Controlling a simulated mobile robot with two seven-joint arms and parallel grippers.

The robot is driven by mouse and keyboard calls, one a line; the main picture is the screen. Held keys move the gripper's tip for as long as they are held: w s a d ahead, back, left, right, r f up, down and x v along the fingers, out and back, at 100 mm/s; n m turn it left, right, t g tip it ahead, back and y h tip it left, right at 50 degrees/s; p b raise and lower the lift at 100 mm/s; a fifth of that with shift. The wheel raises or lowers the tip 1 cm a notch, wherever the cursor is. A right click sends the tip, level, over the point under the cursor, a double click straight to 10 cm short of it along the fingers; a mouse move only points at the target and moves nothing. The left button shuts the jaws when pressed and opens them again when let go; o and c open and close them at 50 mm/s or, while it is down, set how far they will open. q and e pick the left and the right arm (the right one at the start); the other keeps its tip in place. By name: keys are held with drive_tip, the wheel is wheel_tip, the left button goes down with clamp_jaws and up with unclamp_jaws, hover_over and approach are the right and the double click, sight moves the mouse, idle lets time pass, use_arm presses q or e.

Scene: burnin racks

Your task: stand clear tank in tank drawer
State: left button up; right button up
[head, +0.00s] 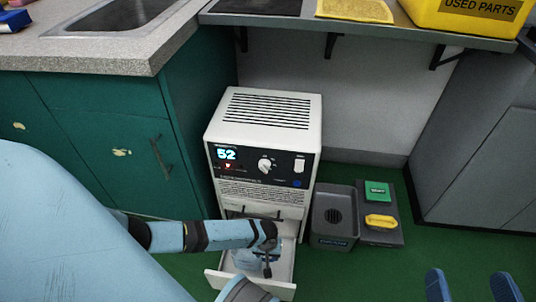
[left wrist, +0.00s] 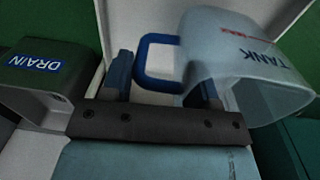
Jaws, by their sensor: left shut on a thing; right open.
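The clear tank (left wrist: 240,65), a pale see-through box lettered TANK, shows in the left wrist view with its blue handle (left wrist: 155,60). My left gripper (left wrist: 165,85) is shut on the tank by this handle. In the head view the left gripper (head: 268,240) and the tank (head: 250,261) are over or in the pulled-out white tank drawer (head: 214,279) at the base of the white machine. My wrist hides part of both. I cannot tell if the tank touches the drawer floor. My right gripper (head: 472,287) is open and empty at the bottom right.
The white machine (head: 262,150) has a lit display reading 52. A grey DRAIN bin (head: 333,215) stands right of it, beside a grey tray (head: 392,237) with a green block and a yellow block. Green cabinets (head: 100,150) are on the left. Green floor is clear at right.

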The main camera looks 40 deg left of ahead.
use_arm(q)
wheel_tip(320, 180, down, 3)
drive_tip(key=shift+f+b, duration=0.1)
drive_tip(key=shift+b, duration=0.8)
drive_tip(key=shift+f, duration=0.35)
drive_tip(key=shift+r, duration=0.15)
drive_tip(key=o, duration=1.2)
drive_tip(key=shift+c, duration=0.2)
use_arm(e)
drive_tip(key=shift+w+d+r+n+t, duration=0.1)
drive_tip(key=shift+w+d+n+t, duration=0.3)
drive_tip(key=shift+n, duration=0.4)
drive_tip(key=shift+w, duration=0.1)
